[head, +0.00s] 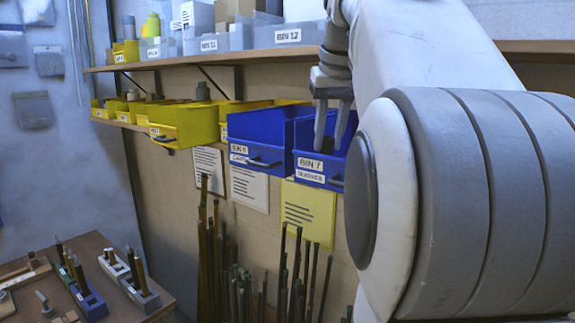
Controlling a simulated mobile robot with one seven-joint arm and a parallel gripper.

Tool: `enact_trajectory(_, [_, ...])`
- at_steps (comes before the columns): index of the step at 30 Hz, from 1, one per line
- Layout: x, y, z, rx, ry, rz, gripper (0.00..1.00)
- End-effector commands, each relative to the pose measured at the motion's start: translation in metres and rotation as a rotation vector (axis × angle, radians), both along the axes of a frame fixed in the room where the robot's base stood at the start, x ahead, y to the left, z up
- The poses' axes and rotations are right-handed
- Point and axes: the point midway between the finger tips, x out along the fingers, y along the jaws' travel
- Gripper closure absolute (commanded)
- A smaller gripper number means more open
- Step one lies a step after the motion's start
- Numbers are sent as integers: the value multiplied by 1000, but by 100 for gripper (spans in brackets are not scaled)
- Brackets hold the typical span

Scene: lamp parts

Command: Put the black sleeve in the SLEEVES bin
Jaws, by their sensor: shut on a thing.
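The SLEEVES bin (312,163) is the blue bin labelled BIN 7 on the lower shelf, right of the middle in the head view. My gripper (332,140) points down over this bin, with its fingertips at or just inside the opening. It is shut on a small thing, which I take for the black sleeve. The sleeve itself cannot be made out between the dark fingers. The bin's inside is mostly hidden by its front wall and my gripper. My arm covers the bin's right side.
Another blue bin (262,128), labelled BIN 6, stands directly left. Yellow bins (185,125) stand farther left. The upper shelf (215,57) with grey bins runs above, close to my gripper. Dark rods stand below. A wooden table (90,250) with tool blocks is at lower left.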

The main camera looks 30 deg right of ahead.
Motion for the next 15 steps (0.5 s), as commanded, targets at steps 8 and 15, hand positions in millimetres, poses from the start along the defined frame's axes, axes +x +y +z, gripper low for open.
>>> enact_trajectory(8, [0, 0, -31, 1, 1, -1, 100])
enact_trajectory(15, [0, 0, -45, 0, -1, 0, 100])
